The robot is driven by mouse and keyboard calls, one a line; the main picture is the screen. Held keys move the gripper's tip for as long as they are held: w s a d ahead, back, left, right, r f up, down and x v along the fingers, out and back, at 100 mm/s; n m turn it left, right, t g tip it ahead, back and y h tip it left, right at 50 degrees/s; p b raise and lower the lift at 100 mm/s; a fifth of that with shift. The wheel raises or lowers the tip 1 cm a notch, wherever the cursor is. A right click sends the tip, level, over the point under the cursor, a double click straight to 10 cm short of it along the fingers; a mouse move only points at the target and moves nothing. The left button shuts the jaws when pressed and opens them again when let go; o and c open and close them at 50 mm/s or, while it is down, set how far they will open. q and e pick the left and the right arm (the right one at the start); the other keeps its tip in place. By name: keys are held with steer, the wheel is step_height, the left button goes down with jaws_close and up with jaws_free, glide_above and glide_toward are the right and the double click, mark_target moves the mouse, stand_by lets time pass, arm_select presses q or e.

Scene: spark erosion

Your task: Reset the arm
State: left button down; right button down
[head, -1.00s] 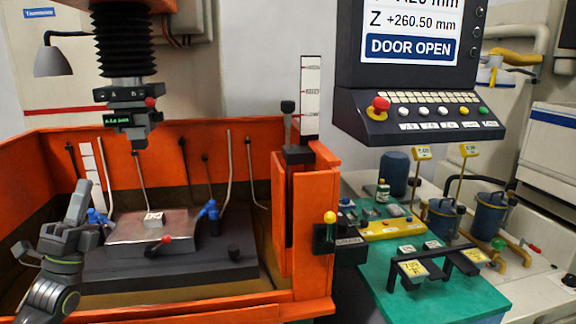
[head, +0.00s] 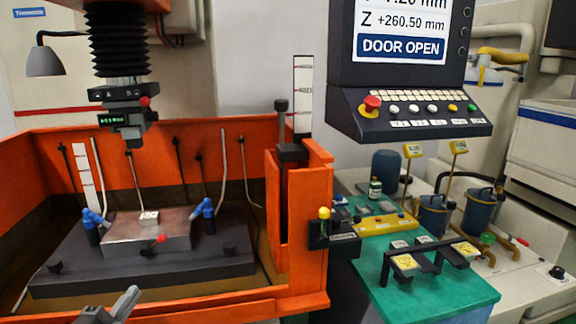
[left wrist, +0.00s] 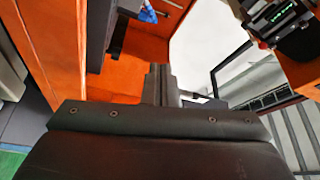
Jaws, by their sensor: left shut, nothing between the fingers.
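My left gripper (head: 112,306) shows at the bottom left of the head view, in front of the orange tank's front edge. It is shut and empty. Its shut fingers (left wrist: 162,85) point up the middle of the left wrist view, over blurred orange panels. My right gripper is in neither view. A metal workpiece block (head: 150,235) with a small white tag lies on the dark table (head: 70,270) inside the tank, held between two blue-handled clamps. A red-tipped lever lies at its front.
The orange tank (head: 210,307) has an upright wall and post (head: 307,225) on the right. The machine head (head: 125,110) hangs above the workpiece. A control panel (head: 415,112) reads DOOR OPEN. A green bench (head: 430,300) carries a black rack and small items.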

arm_select(q)
steer(key=s+d+f+n+g+y, duration=0.2)
steer(key=s+f+n+g+y, duration=0.2)
steer(key=s+f+n+g, duration=0.85)
steer(key=s+f+n+g+y, duration=0.15)
steer(key=s+f, duration=0.25)
steer(key=s, duration=0.6)
steer(key=s+f+n+g, duration=0.2)
steer(key=s+f+n, duration=0.15)
steer(key=s, duration=0.65)
step_height(320, 180, down, 26)
steer(key=a+g, duration=0.1)
steer(key=a, duration=0.1)
steer(key=s+d+f+g+h, duration=0.1)
steer(key=s+d+f, duration=0.1)
steer(key=s+f, duration=1.2)
steer(key=shift+s+f, duration=0.25)
steer(key=shift+f, duration=0.25)
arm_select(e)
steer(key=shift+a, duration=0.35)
arm_select(q)
steer(key=shift+m, duration=0.25)
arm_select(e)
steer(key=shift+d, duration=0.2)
